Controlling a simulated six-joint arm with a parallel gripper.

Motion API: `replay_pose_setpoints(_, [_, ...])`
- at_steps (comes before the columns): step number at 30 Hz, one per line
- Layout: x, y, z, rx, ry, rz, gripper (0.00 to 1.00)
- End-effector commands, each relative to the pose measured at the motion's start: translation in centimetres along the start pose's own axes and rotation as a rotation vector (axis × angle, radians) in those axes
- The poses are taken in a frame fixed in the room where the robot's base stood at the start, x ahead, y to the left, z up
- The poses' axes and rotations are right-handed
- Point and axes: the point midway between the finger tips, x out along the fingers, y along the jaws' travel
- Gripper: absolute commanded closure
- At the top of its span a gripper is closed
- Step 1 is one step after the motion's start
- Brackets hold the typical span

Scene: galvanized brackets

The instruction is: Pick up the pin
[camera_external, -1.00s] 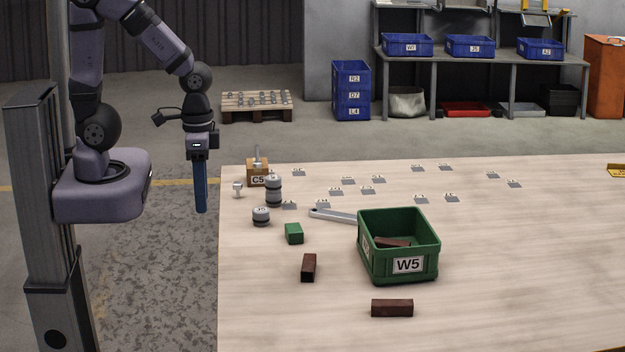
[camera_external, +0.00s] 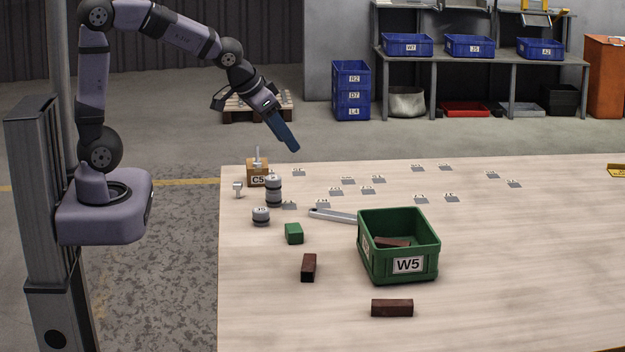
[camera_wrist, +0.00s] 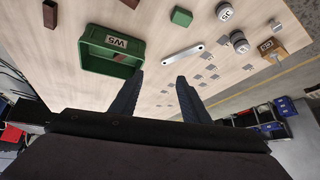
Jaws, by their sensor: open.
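The pin (camera_external: 257,154) is a slim pale metal piece standing upright in the brown block marked C5 (camera_external: 258,180), near the table's far left corner. My gripper (camera_external: 293,148) is in the air above the table's far left edge, tilted down to the right. In the wrist view my gripper (camera_wrist: 160,76) has its two dark fingers apart, with nothing held between them.
Beside the block are a small pale T-shaped piece (camera_external: 238,188) and dark-and-grey cylinders (camera_external: 273,193). A flat grey bar (camera_external: 334,215) lies by the green crate W5 (camera_external: 378,267). A green block (camera_external: 294,233) and brown bricks (camera_external: 309,267) lie nearer. The table's right side is mostly clear.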

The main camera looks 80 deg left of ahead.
Motion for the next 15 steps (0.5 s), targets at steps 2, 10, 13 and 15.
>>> replay_pose_setpoints(2, [3.0, -3.6, -5.0, -0.084, 0.165, -0.043, 0.58])
replay_pose_setpoints(10, [3.6, -18.9, -21.2, -0.236, 0.800, -0.090, 0.58])
replay_pose_setpoints(13, [2.3, -23.9, -23.9, -0.220, 0.994, -0.060, 0.58])
replay_pose_setpoints(15, [1.4, -26.9, -24.5, -0.187, 1.106, -0.025, 0.58])
